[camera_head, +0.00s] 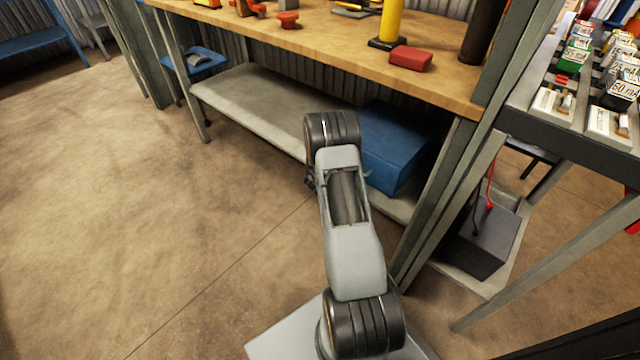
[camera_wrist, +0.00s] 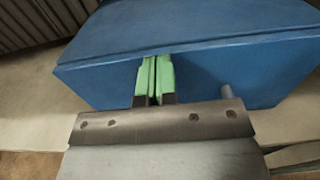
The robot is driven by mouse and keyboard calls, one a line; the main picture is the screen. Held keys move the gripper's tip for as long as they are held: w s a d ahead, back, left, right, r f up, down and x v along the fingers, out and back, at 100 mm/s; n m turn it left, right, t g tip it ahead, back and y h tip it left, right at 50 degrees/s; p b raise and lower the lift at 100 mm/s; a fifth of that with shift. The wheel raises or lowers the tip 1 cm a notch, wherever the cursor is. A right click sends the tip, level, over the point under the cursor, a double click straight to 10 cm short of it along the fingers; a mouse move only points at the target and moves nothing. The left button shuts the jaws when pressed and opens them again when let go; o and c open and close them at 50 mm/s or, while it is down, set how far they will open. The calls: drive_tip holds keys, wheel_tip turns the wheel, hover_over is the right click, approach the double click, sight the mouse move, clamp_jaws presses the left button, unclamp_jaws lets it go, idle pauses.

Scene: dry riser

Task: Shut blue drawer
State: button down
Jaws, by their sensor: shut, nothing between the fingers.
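The blue drawer unit (camera_head: 400,150) is a plain blue box on the low grey shelf under the workbench. It fills the upper part of the wrist view (camera_wrist: 230,38), where its top edge overhangs the front face. A short grey-blue peg (camera_wrist: 227,91), perhaps a handle, sits right of the fingers in front of that face. My gripper (camera_wrist: 156,62) has green fingers pressed together with nothing between them. The fingertips are at or very near the blue front; contact cannot be told. In the head view my arm hides the gripper and part of the box. Any drawer gap is not clear.
The grey shelf (camera_head: 250,110) runs left of the box, under the wooden workbench (camera_head: 330,42). A grey upright post (camera_head: 440,190) stands close to the right. Beyond it is a dark box with a red cable (camera_head: 482,240). The floor at left is clear.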

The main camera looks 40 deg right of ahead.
drive_tip(key=shift+d+r, duration=0.2)
drive_tip(key=shift+d, duration=0.1)
drive_tip(key=p+v, duration=0.3)
drive_tip(key=v, duration=1.2)
drive_tip(key=s+a+r+m+g+y+p, duration=0.1)
drive_tip(key=s+r+m+g+y+p, duration=0.25)
drive_tip(key=r, duration=0.55)
drive_tip(key=s+a+r+m+g+p, duration=0.1)
drive_tip(key=s+a+r+m+p, duration=0.2)
drive_tip(key=r+p, duration=0.4)
drive_tip(key=s+r+m+g+y+p, duration=0.25)
drive_tip(key=r+m+p, duration=0.2)
drive_tip(key=r, duration=0.55)
drive_tip(key=s+a+r+m+t+y+p, duration=0.3)
drive_tip(key=a+r+m+y+p, duration=0.1)
drive_tip(key=a+r+p, duration=0.3)
drive_tip(key=s+a+r+m+t+y+p, duration=0.3)
drive_tip(key=a+r+m+y+p, duration=0.2)
drive_tip(key=a+r, duration=0.6)
wheel_tip(320, 180, up, 4)
drive_tip(key=shift+s+r+m+y+p, duration=0.15)
drive_tip(key=shift+s+m+y+p, duration=0.2)
drive_tip(key=shift+y+p, duration=0.75)
